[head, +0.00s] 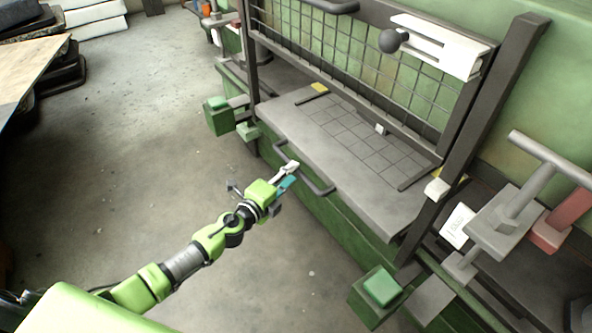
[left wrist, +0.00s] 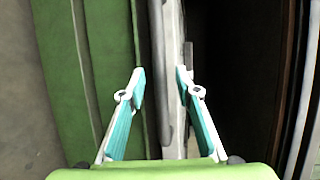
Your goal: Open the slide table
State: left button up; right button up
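The slide table (head: 375,205) is a grey plate with a grid panel, set in the green machine under a raised mesh guard. A dark bar handle (head: 318,187) runs along its front edge. My left gripper (head: 291,171) is at the far part of this handle. In the left wrist view, the gripper's white and teal fingers (left wrist: 160,75) are apart, with a grey bar and table edge (left wrist: 168,120) lying between or just beyond them. I cannot tell whether the fingers touch the handle. My right gripper is out of view.
The mesh guard (head: 345,50) with its own handle hangs above the table. Green button boxes (head: 219,116) and (head: 380,287) stick out at both front corners. A grey T-handle (head: 515,205) stands at the right. The floor (head: 150,130) in front is clear.

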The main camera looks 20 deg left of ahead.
pick_arm(q)
jog(key=shift+x, duration=1.85)
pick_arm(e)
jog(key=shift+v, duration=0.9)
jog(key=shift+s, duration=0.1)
pick_arm(q)
grip_shut()
jog(key=shift+a+b, duration=0.1)
jog(key=shift+b, duration=0.2)
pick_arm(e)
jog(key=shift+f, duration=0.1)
